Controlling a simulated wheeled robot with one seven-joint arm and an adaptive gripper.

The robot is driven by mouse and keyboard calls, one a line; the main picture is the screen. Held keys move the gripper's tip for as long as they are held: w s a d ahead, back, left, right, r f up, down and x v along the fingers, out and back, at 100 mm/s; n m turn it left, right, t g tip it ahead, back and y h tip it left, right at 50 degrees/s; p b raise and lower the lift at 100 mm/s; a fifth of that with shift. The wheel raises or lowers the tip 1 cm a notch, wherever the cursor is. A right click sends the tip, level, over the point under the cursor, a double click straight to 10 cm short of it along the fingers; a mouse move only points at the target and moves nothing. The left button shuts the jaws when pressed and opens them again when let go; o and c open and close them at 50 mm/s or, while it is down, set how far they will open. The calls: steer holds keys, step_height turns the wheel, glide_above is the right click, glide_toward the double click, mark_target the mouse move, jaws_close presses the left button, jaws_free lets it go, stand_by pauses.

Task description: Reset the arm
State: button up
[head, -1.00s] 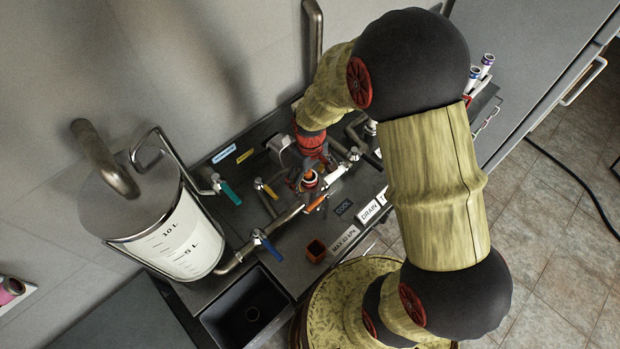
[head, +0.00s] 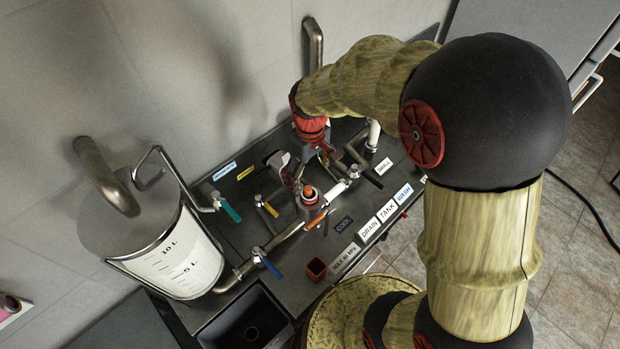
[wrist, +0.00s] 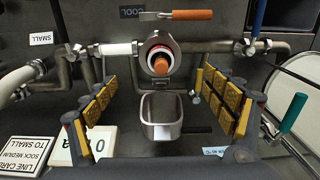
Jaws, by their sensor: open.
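My gripper (head: 312,172) is open and empty above the pipework on the dark bench. In the wrist view its two yellow-padded fingers (wrist: 155,88) stand wide apart. A round pipe fitting with an orange centre (wrist: 161,62) shows between and beyond the fingertips, apart from both pads. The fitting (head: 309,194) also shows in the head view, just below my gripper. A small grey metal cup or spout (wrist: 161,116) lies between the fingers in the wrist view; I cannot tell whether anything touches it.
A steel tank with litre marks (head: 182,262) stands at left. Valves with a teal handle (head: 230,211), a blue handle (head: 268,266) and an orange handle (head: 316,220) line the pipes. A black sink (head: 246,325) and a small brown box (head: 316,269) are in front. A wall post (head: 314,45) rises behind.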

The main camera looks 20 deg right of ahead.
stand_by(0.7)
steer(key=s+r+m+t+b, duration=0.4)
steer(key=s+r+t+b, duration=0.1)
steer(key=s+r, duration=0.9)
steer(key=shift+s+m+t+b, duration=0.3)
steer(key=shift+s+b, duration=0.05)
steer(key=shift+s, duration=0.8)
steer(key=shift+r, duration=0.15)
steer(key=shift+a, duration=0.1)
steer(key=shift+c, duration=1.1)
